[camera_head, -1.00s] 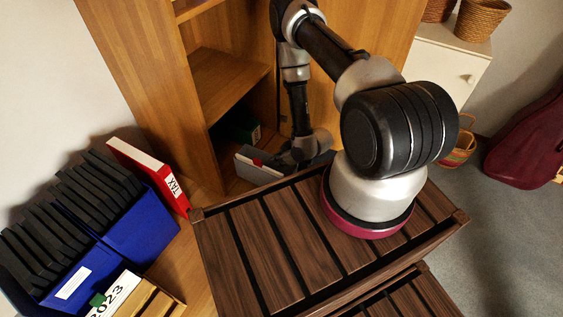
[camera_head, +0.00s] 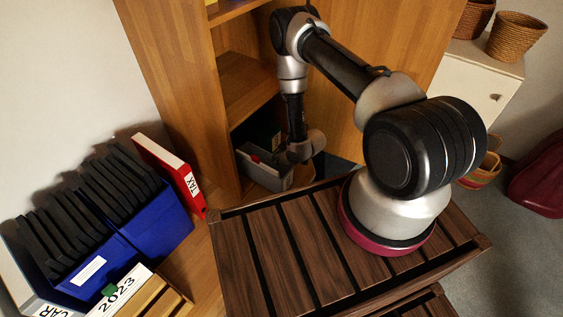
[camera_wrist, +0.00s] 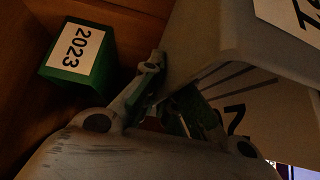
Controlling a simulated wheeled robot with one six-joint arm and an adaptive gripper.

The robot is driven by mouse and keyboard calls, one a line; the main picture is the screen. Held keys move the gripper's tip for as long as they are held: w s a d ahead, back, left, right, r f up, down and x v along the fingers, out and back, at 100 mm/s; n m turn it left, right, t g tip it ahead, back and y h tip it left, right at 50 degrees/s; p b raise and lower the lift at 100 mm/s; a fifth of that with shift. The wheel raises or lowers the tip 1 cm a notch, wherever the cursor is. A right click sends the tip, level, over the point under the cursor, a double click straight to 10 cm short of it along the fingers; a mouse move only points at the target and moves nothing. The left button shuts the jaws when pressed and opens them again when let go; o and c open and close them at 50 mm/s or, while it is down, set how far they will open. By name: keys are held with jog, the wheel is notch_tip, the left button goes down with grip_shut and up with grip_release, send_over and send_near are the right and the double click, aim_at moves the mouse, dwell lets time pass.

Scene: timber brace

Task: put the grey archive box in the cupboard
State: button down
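The grey archive box (camera_head: 268,177) is at the lower opening of the wooden cupboard (camera_head: 172,85), partly inside, with a small red patch near its top. It looks tilted. In the wrist view, the pale grey box (camera_wrist: 232,48) fills the upper right, with dark lettering on it. My gripper (camera_wrist: 172,88) has its fingers close together at the box's edge and appears closed on its wall; the exact contact is dark. In the head view, my gripper (camera_head: 290,160) is at the box's right end. The box's far side is hidden.
A green box labelled 2023 (camera_wrist: 78,52) stands inside the cupboard, left of the grey box in the wrist view. A slatted dark wood surface (camera_head: 285,235) is in front. Left are a red TAX binder (camera_head: 172,168) and blue holders (camera_head: 160,225). A white cabinet (camera_head: 482,75) stands right.

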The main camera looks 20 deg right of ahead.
aim_at(264, 153)
jog(key=w+a, duration=0.2)
jog(key=w, duration=0.1)
jog(key=w+a, duration=0.1)
jog(key=w, duration=0.1)
jog(key=shift+a+f, duration=0.15)
jog(key=shift+a, duration=0.2)
jog(key=w+a, duration=0.6)
jog(key=w, duration=0.3)
jog(key=shift+w+a, duration=0.15)
jog(key=shift+a, duration=0.2)
dwell(0.3)
jog(key=shift+f, duration=0.9)
dwell(1.0)
jog(key=c, duration=1.6)
grip_release()
jog(key=shift+o, duration=0.2)
jog(key=shift+f, duration=0.1)
jog(key=shift+c, duration=0.2)
